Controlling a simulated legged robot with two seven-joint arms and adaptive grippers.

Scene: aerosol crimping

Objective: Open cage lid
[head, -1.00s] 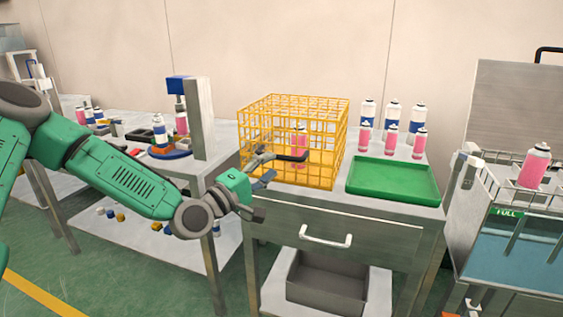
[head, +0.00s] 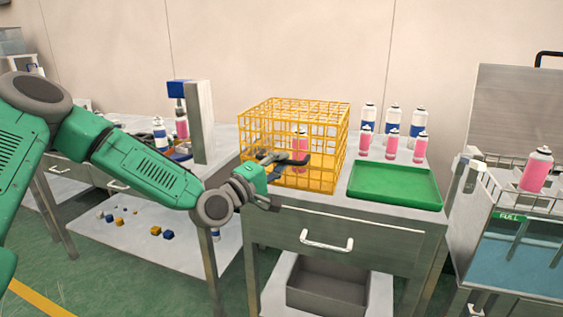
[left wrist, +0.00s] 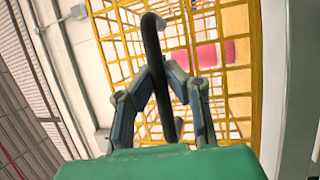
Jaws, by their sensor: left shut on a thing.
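The yellow wire cage (head: 325,125) stands on the metal cabinet, its top and sides in place with no visible gap. A pink can (head: 300,143) stands inside it; pink also shows through the bars in the left wrist view (left wrist: 208,53). A black curved handle (head: 297,160) sits at the cage's front. My left gripper (head: 268,158) is at the front left of the cage, shut on this handle. In the left wrist view, the gripper's fingers (left wrist: 170,78) close around the handle (left wrist: 151,35) from both sides. My right gripper is not in view.
A green tray (head: 395,203) lies right of the cage, with several cans (head: 391,125) behind it. A grey post (head: 203,122) stands on the left table. A water tank (head: 520,245) is at the far right. The cabinet drawer (head: 345,238) is shut.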

